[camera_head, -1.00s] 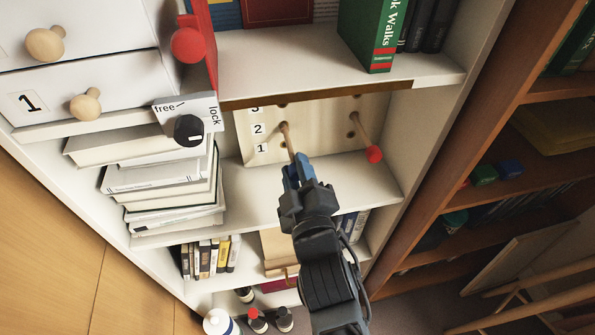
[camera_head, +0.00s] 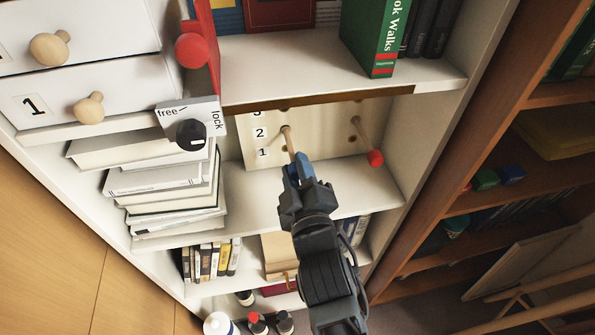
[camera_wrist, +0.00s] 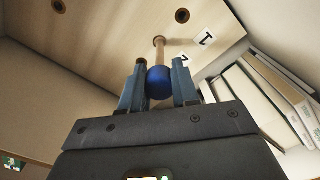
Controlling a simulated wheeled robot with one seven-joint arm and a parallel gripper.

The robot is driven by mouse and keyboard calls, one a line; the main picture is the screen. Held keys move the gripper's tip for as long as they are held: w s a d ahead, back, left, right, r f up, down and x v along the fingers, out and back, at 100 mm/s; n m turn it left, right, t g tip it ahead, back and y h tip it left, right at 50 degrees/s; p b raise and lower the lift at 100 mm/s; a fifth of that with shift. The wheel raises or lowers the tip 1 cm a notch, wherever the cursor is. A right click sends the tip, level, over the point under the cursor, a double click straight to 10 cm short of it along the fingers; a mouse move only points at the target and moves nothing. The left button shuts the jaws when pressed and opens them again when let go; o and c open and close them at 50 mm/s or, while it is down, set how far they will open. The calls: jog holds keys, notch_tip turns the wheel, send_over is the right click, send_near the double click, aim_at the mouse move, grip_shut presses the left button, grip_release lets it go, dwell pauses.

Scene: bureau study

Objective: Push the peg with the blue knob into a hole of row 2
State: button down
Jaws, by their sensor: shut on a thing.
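The pale board (camera_head: 325,135) with numbered rows of holes stands at the back of the shelf bay; it also fills the top of the wrist view (camera_wrist: 115,25). My gripper (camera_head: 296,166) is in front of its left part. In the wrist view my gripper (camera_wrist: 160,88) is shut on the blue knob (camera_wrist: 160,82). The wooden peg (camera_head: 289,141) points from the knob to the board, its far end level with the label 2 (camera_head: 260,133). Whether its tip is inside a hole or only touching, I cannot tell. A peg with a red knob (camera_head: 375,158) sticks out of the board at right.
A stack of books (camera_head: 165,185) and a free/lock box with a black knob (camera_head: 190,134) stand left of the board. The shelf above (camera_head: 330,75) overhangs it. The shelf floor (camera_head: 350,185) right of my gripper is clear.

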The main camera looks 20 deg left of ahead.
jog(key=c, duration=0.8)
grip_release()
jog(key=shift+o, duration=0.5)
jog(key=o, duration=0.4)
jog(key=shift+v, duration=4.95)
jog(key=shift+d, duration=0.1)
